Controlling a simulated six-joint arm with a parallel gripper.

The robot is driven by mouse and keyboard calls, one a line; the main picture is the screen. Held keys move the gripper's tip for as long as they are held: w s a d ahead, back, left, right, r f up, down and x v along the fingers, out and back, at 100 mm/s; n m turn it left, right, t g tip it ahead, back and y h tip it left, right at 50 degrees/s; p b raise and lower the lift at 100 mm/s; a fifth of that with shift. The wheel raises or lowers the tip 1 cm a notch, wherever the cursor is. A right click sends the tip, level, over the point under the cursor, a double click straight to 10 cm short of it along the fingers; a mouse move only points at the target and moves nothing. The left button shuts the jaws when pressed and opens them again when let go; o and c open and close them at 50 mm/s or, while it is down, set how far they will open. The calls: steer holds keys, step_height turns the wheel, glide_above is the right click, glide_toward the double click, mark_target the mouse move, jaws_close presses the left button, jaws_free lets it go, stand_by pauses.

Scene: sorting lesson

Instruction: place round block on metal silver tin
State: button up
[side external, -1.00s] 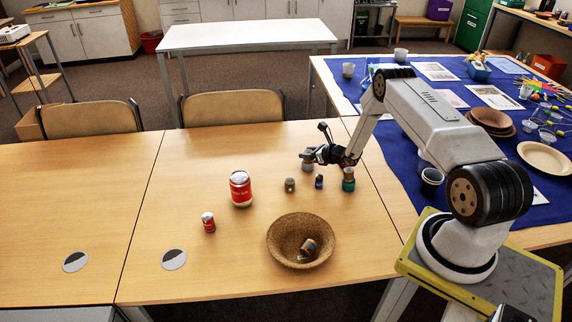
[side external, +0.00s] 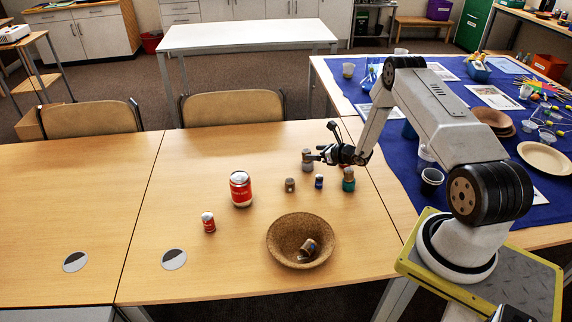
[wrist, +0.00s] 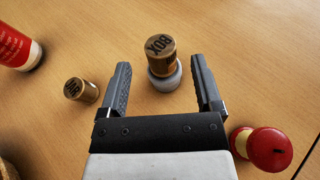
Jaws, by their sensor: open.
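In the side view the block (side external: 307,154) and tin (side external: 307,166) stand upright at the back of the table. My gripper (wrist: 161,64) is open, with one finger on each side of the stack and a gap to both. In the side view my gripper (side external: 320,156) is just right of the stack.
Nearby stand a small brown cylinder (side external: 290,185), a small blue item (side external: 319,182) and a teal item (side external: 348,185) with a brown top. The table's left is clear.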

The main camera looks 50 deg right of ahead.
steer(key=v, duration=0.8)
steer(key=shift+s, duration=0.2)
stand_by(0.3)
steer(key=a+r+n+g+y, duration=0.4)
steer(key=a+n, duration=0.3)
steer(key=a, duration=0.3)
steer(key=a+r+n+g+y, duration=0.35)
steer(key=a+n, duration=0.35)
steer(key=a, duration=0.4)
steer(key=s+a+r+n+g+h, duration=0.3)
steer(key=s+a+r+n+h, duration=0.4)
steer(key=n, duration=1.5)
steer(key=s+a+r, duration=0.3)
steer(key=s, duration=0.2)
steer(key=shift+r, duration=0.4)
